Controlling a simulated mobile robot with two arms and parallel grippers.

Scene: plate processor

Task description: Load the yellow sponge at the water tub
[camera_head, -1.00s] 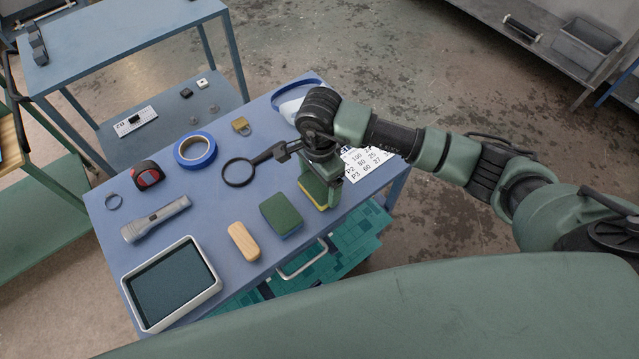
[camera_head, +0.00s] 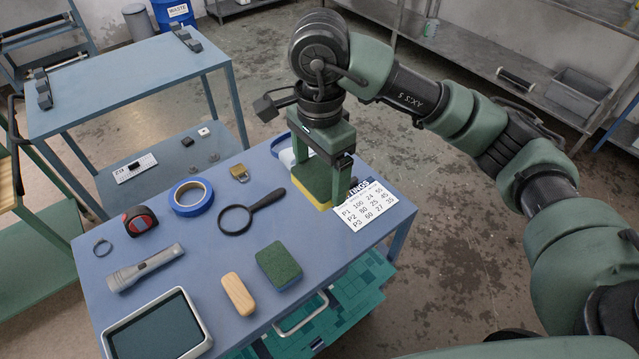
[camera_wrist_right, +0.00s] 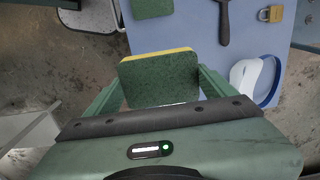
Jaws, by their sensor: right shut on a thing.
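My right gripper (camera_head: 322,178) is shut on the yellow sponge (camera_head: 313,190), which has a dark green top face. The sponge is held above the blue table's far right part, near the printed card. In the right wrist view the sponge (camera_wrist_right: 160,80) sits between the two fingers, with a thin yellow edge showing. A white-rimmed tray (camera_head: 141,311) with a dark flat inside is at the table's near left corner; I cannot tell if it is the water tub. My left gripper is not in view.
On the blue table (camera_head: 200,255) lie a green-topped blue sponge (camera_head: 278,266), a wooden block (camera_head: 238,294), a magnifying glass (camera_head: 238,218), blue tape (camera_head: 191,197), a flashlight (camera_head: 146,268), a tape measure (camera_head: 139,220), a padlock (camera_head: 240,173) and the card (camera_head: 372,214). Another table (camera_head: 130,70) stands behind.

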